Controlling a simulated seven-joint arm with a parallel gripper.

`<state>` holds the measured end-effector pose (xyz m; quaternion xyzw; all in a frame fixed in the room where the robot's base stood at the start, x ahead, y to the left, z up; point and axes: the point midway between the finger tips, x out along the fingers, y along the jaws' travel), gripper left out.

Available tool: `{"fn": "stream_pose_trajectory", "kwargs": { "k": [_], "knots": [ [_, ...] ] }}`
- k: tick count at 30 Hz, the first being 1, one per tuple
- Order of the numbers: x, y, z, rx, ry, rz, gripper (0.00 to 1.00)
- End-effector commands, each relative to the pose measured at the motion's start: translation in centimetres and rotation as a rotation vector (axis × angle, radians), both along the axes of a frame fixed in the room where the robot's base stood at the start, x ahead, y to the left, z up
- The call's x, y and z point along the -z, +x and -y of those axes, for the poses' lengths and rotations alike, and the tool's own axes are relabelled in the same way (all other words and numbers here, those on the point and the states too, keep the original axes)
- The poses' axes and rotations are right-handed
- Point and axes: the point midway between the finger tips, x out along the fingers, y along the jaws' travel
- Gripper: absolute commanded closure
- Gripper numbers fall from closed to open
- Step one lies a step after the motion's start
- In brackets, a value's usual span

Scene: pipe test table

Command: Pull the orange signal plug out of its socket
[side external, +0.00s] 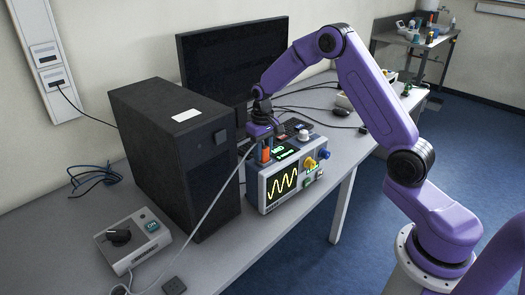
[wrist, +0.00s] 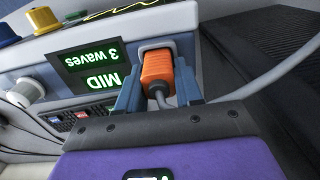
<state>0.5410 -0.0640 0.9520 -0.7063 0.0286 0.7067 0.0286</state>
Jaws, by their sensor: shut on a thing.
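The orange signal plug (wrist: 158,69) sits at its pale socket (wrist: 152,43) on the test instrument, with its grey cable leading away beneath it. Its front end appears to be in the socket; how deep is hidden. My gripper (wrist: 160,78) is shut on the plug, one blue-grey finger on each side. In the side external view, my gripper (side external: 263,140) is at the top left of the instrument (side external: 285,183), with the plug (side external: 265,155) just below it.
The instrument has a green "MID 3 waves" display (wrist: 95,64), a yellow wave screen and coloured knobs. A black computer tower (side external: 175,150) stands close on its left, a dark monitor (side external: 232,65) behind. A grey cable (side external: 215,205) runs past the tower. A switch box (side external: 133,240) sits front left.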

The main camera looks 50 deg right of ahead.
Motion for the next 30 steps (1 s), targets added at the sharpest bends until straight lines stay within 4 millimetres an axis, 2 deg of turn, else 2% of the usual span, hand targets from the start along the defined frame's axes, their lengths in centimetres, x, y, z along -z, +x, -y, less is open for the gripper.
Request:
{"fn": "stream_pose_trajectory", "kwargs": {
  "k": [30],
  "knots": [
    [-3.9, 0.0, 0.0, 0.0, 0.0, 0.001, 1.0]
  ]
}}
